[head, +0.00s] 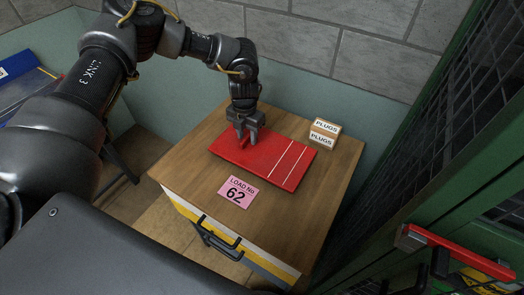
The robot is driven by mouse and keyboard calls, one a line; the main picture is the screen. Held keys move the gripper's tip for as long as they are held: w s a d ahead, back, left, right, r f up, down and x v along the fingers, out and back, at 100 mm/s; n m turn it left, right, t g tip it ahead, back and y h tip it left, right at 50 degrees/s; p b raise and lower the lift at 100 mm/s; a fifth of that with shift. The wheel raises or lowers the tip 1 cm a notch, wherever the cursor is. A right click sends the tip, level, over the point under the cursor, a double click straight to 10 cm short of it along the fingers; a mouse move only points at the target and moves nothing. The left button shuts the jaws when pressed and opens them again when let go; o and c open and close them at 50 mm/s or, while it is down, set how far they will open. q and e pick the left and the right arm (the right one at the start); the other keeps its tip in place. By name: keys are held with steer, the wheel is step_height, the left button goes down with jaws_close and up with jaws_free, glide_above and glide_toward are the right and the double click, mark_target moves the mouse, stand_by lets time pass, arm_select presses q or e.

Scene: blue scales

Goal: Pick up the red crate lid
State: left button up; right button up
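The red crate lid (250,157) is a flat red panel with white lines across its right part. It lies on the wooden top of a cabinet (202,178). My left gripper (246,141) points down at the lid's far left part. Its two fingers are apart, with red showing between them. I cannot tell whether the fingertips touch the lid. My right gripper is not in view.
Small boxes marked PLUGS (323,133) stand behind the lid on the right. A pink card reading LOAD No 62 (238,192) lies in front of it. A grey block wall is behind. Green mesh framing (440,165) with a red bar (462,254) stands on the right.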

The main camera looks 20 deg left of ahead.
arm_select(q)
jaws_close()
stand_by(0.3)
steer(key=shift+r, duration=0.1)
steer(key=shift+r+b, duration=0.2)
steer(key=shift+b, duration=0.1)
step_height(320, 180, up, 2)
steer(key=shift+w+b, duration=0.1)
steer(key=shift+b, duration=0.65)
steer(key=s+d+r+b, duration=0.4)
steer(key=s+d+r, duration=0.2)
steer(key=s+r, duration=0.4)
steer(key=s, duration=0.2)
steer(key=shift+s+r, duration=0.2)
steer(key=shift+s, duration=0.15)
